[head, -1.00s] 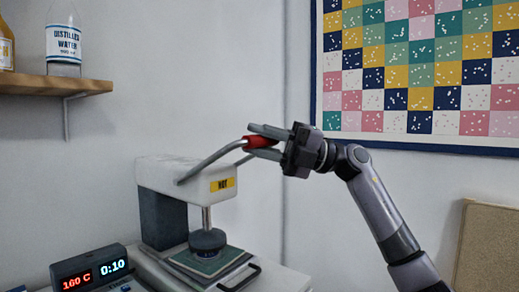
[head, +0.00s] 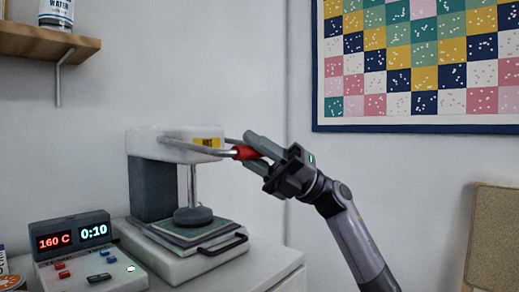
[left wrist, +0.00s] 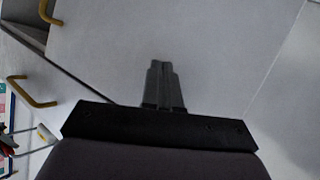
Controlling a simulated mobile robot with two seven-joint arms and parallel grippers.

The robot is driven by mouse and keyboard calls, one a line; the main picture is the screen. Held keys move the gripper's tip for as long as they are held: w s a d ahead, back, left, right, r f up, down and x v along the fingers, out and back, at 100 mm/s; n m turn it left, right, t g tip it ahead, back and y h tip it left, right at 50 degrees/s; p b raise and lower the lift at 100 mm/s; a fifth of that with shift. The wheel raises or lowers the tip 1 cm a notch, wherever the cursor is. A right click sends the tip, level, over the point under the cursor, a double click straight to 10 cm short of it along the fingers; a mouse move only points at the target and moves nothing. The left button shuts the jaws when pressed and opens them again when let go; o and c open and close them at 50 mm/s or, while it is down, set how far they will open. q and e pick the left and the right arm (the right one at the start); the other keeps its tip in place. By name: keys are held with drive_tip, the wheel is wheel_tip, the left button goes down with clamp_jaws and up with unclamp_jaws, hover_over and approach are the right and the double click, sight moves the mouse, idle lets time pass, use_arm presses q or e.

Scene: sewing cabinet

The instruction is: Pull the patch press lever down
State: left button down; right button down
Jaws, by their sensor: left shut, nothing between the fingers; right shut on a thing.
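The patch press (head: 178,140) stands on the cabinet top, with a white head and a dark column. Its lever (head: 185,148) is a grey bar with a red grip (head: 244,153), now pointing right and near level. My right gripper (head: 257,150) is shut on the red grip. The round dark press foot (head: 193,215) is at the end of a steel rod, on or just over the green patch stack (head: 190,232); I cannot tell if they touch. In the left wrist view my left gripper (left wrist: 161,66) is shut and empty, before a pale surface.
A control box (head: 90,272) with a display reading 160 C and 0:10 (head: 70,237) stands left of the press. A wooden shelf (head: 45,42) with a bottle (head: 56,14) is above it. A patchwork quilt (head: 420,60) hangs on the wall. Yellow handles (left wrist: 32,92) show in the left wrist view.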

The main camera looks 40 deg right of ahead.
use_arm(q)
drive_tip(key=shift+w+d, duration=0.1)
drive_tip(key=shift+d, duration=0.25)
use_arm(e)
drive_tip(key=shift+f, duration=0.25)
drive_tip(key=c, duration=0.9)
unclamp_jaws()
use_arm(q)
drive_tip(key=shift+w+d+h+b, duration=0.1)
drive_tip(key=shift+d+h+b, duration=0.15)
drive_tip(key=shift+h+b, duration=0.1)
use_arm(e)
drive_tip(key=v, duration=0.7)
drive_tip(key=shift+d, duration=0.1)
use_arm(q)
drive_tip(key=shift+s, duration=0.2)
